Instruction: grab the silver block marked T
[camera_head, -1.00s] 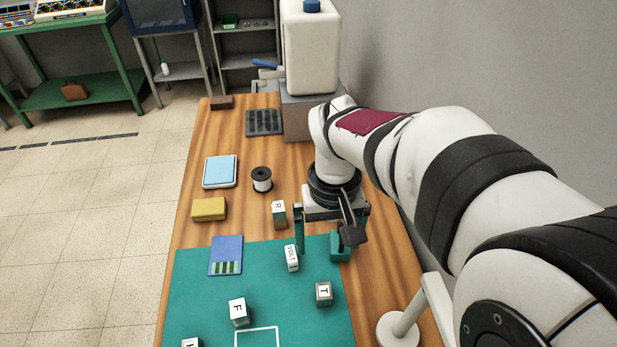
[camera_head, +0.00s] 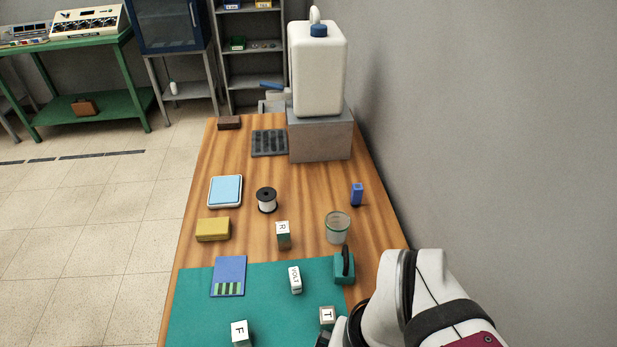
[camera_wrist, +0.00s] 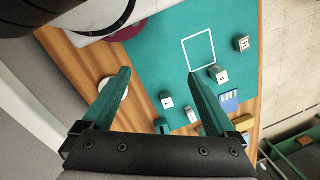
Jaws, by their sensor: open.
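The silver block marked T (camera_head: 327,316) sits on the teal mat (camera_head: 200,300), near its right edge, at the bottom of the head view beside my arm. In the wrist view the block (camera_wrist: 167,100) lies between and beyond my two green fingers, apart from both. My gripper (camera_wrist: 158,73) is open and empty above the mat. In the head view my arm hides most of the gripper.
A block marked F (camera_head: 240,333), a VOLT block (camera_head: 295,280) and a teal object (camera_head: 344,268) are near the T block. Behind them stand an R block (camera_head: 283,235) and a glass jar (camera_head: 337,228). A white outlined square (camera_wrist: 199,50) is clear.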

